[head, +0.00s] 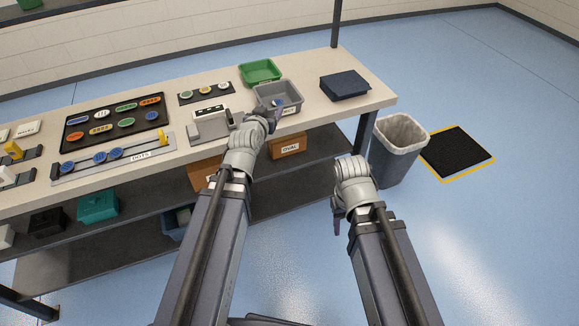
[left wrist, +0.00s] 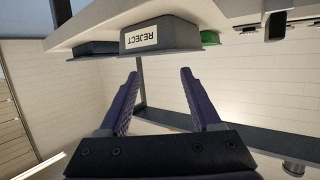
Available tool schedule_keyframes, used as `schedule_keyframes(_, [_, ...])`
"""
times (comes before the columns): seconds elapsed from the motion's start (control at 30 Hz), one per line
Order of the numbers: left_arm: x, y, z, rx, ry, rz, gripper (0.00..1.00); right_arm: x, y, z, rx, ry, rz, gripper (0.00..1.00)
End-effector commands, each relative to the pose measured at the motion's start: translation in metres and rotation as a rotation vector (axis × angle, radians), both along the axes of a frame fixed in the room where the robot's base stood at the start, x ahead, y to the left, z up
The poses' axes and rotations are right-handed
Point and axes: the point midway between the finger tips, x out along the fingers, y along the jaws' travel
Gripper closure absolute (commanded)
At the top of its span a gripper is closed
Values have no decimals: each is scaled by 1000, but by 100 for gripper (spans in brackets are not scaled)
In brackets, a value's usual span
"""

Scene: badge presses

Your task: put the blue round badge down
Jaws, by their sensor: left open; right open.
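A small blue badge (head: 280,102) lies in the grey tray (head: 291,92) on the bench; its outline is too small to tell exactly. The tray's REJECT label shows in the left wrist view, where the tray (left wrist: 188,36) appears upside down. My left gripper (head: 268,110) is at the tray's near left side. In the left wrist view its two fingers (left wrist: 160,74) are apart with nothing between them. My right gripper (head: 337,218) hangs low in front of the bench, open, with no object visible at it. More blue round badges (head: 99,157) sit on the DOTS rail.
A green tray (head: 260,71) stands behind the grey one and a dark blue box (head: 345,86) to its right. A black board (head: 75,136) with several coloured badges is at left. A grey bin (head: 397,145) stands on the floor at the bench's right end.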

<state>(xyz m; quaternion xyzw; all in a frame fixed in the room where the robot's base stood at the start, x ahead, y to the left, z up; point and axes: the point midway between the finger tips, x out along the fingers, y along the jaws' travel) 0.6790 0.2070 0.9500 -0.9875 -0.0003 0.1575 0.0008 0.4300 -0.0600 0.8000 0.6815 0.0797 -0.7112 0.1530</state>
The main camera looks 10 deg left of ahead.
Motion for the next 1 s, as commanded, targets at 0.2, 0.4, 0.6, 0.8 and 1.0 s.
schedule_keyframes(0.2, [-43,-81,-69,21,358,-162,35,0,0,0,0,0,0,50])
schedule_keyframes(0.4, [-139,-138,-133,124,832,-260,35,0,0,0,0,0,0,50])
schedule_keyframes(0.6, [-217,-148,-150,243,1155,-248,35,0,0,0,0,0,0,50])
schedule_keyframes(0.8, [-248,-147,-150,296,1277,-222,35,0,0,0,0,0,0,50])
schedule_keyframes(1.0, [-250,-146,-150,298,1286,-220,35,0,0,0,0,0,0,50])
